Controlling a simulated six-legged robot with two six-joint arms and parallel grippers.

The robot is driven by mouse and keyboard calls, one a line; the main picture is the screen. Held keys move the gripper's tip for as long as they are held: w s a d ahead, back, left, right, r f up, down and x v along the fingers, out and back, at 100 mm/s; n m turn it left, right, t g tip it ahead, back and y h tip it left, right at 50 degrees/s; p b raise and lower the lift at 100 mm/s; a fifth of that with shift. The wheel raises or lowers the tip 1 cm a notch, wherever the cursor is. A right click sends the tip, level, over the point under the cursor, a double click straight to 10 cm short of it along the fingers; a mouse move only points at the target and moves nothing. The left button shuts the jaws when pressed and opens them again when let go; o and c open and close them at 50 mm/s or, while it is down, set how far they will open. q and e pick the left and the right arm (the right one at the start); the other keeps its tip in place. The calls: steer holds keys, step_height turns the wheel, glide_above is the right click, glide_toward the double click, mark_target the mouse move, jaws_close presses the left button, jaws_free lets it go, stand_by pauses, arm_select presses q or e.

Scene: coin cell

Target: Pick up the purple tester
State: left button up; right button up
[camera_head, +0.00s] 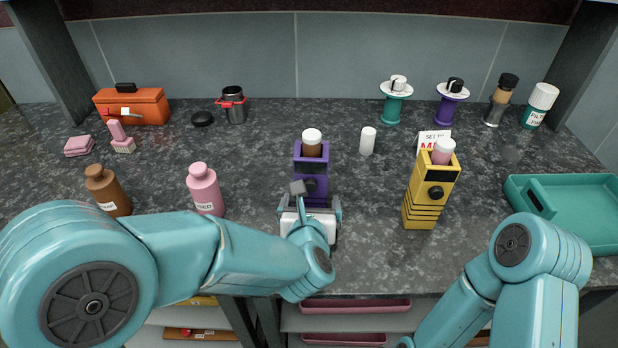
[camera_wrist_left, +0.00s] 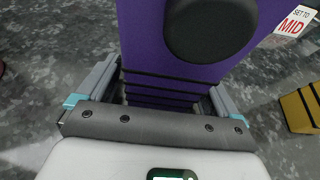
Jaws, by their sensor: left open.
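The purple tester (camera_head: 312,165) stands upright on the dark counter near its front middle, with a brown, white-capped bottle in its top. It has a dark round knob on its face. In the left wrist view the tester (camera_wrist_left: 150,55) fills the upper middle, its black-striped lower part between my fingers. My left gripper (camera_head: 310,208) is open at the tester's lower front. In the wrist view one finger of the gripper (camera_wrist_left: 160,92) is on each side of the tester, with narrow gaps showing. The tester's base is partly hidden by the gripper. My right gripper is out of view.
A yellow tester (camera_head: 422,205) with a pink bottle stands to the right, with a "MID" sign (camera_head: 434,138) behind it. A white cylinder (camera_head: 367,141) stands between the testers. A pink bottle (camera_head: 205,190) and a brown bottle (camera_head: 107,190) stand left. A teal tray (camera_head: 575,205) lies far right.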

arm_select(q)
steer(key=shift+w+d+f, duration=0.1)
steer(key=shift+w, duration=0.2)
steer(key=shift+s, duration=0.1)
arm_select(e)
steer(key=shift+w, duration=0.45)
arm_select(q)
steer(key=c, duration=1.2)
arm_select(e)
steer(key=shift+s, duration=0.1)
